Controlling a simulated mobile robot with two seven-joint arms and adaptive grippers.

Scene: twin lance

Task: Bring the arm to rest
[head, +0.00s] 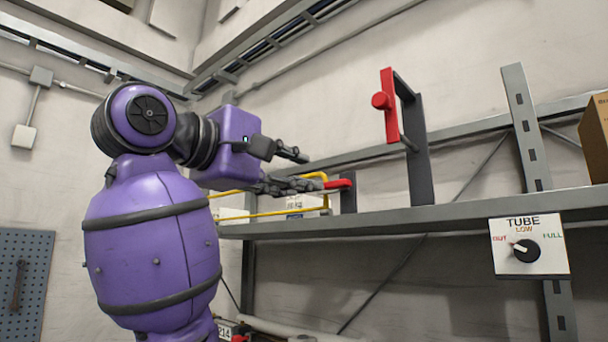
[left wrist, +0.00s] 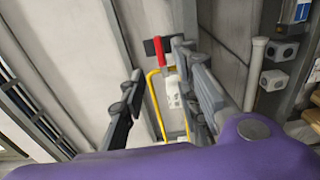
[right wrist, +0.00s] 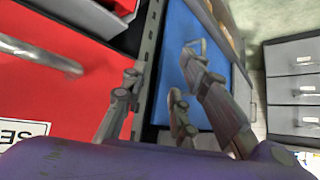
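My left gripper (head: 306,170) is in front of the grey shelf, its fingers spread apart. In the left wrist view its fingers (left wrist: 155,62) are also apart, with nothing held between them. A small red handle (head: 340,184) on a dark bracket is close to the lower fingertip; I cannot tell whether they touch. The red handle (left wrist: 160,54) also shows near the right finger in the left wrist view. My right gripper (right wrist: 160,65) shows only in the right wrist view, its fingers apart and empty, in front of red and blue surfaces.
The grey shelf (head: 420,220) carries a dark upright with a red lever (head: 389,105), a yellow rail (head: 275,213) and a cardboard box (head: 596,135). A TUBE dial (head: 526,250) hangs from its edge. A red drawer front (right wrist: 60,90) and grey drawers (right wrist: 297,85) are near my right gripper.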

